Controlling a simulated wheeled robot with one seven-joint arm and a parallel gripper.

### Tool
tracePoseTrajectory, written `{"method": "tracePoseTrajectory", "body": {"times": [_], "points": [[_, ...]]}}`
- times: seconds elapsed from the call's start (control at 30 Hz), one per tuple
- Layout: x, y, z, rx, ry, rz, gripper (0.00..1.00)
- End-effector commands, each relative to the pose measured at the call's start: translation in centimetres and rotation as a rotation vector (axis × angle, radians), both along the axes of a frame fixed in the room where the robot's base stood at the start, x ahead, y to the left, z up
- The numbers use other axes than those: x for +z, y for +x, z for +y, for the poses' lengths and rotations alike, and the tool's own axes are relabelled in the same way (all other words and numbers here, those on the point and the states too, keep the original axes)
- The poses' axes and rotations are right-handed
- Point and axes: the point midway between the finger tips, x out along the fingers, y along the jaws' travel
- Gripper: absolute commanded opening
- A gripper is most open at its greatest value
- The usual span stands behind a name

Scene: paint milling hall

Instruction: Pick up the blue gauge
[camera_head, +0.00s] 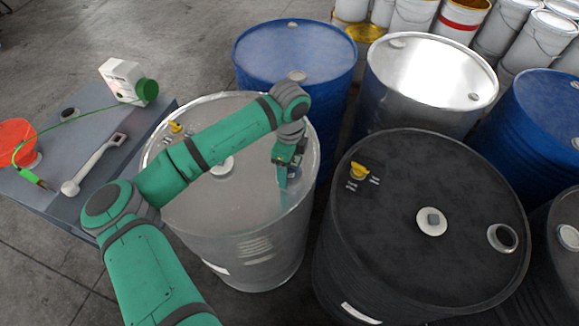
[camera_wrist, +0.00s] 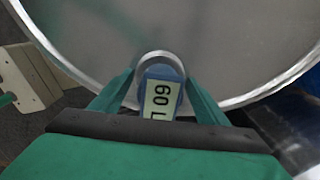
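The blue gauge (camera_wrist: 161,88) shows in the wrist view as a small blue body with a grey rounded end and a pale label reading 60 L, turned sideways. My gripper (camera_wrist: 161,78) has one green finger on each side of it, and the fingertips appear to touch its sides. In the head view my gripper (camera_head: 286,172) points down over the right part of the light grey drum's lid (camera_head: 240,190). The gauge is mostly hidden there between the fingers. I cannot tell whether it touches the lid.
A black drum (camera_head: 400,265) stands to the right. A blue drum (camera_head: 295,50) and a shiny-lidded drum (camera_head: 430,75) stand behind. A grey table (camera_head: 105,130) at left holds a white box (camera_head: 122,80), a grey tool (camera_head: 90,170) and an orange funnel-like thing (camera_head: 18,140).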

Motion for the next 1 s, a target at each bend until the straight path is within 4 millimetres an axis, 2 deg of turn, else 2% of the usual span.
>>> {"method": "tracePoseTrajectory", "body": {"times": [0.03,0.13,0.17,0.2,0.57,0.77,1.0], "points": [[0.0,0.0,0.0,0.000,0.000,0.000,0.56],[0.0,0.0,0.0,0.000,0.000,0.000,0.32],[0.0,0.0,0.0,0.000,0.000,-0.001,0.31],[0.0,0.0,0.0,0.000,0.000,-0.001,0.27],[0.8,0.0,0.0,0.000,0.000,-0.002,0.27],[3.5,-0.1,-0.2,-0.005,-0.001,-0.003,0.27],[8.3,-4.2,0.8,-0.004,-0.002,-0.005,0.27]]}}
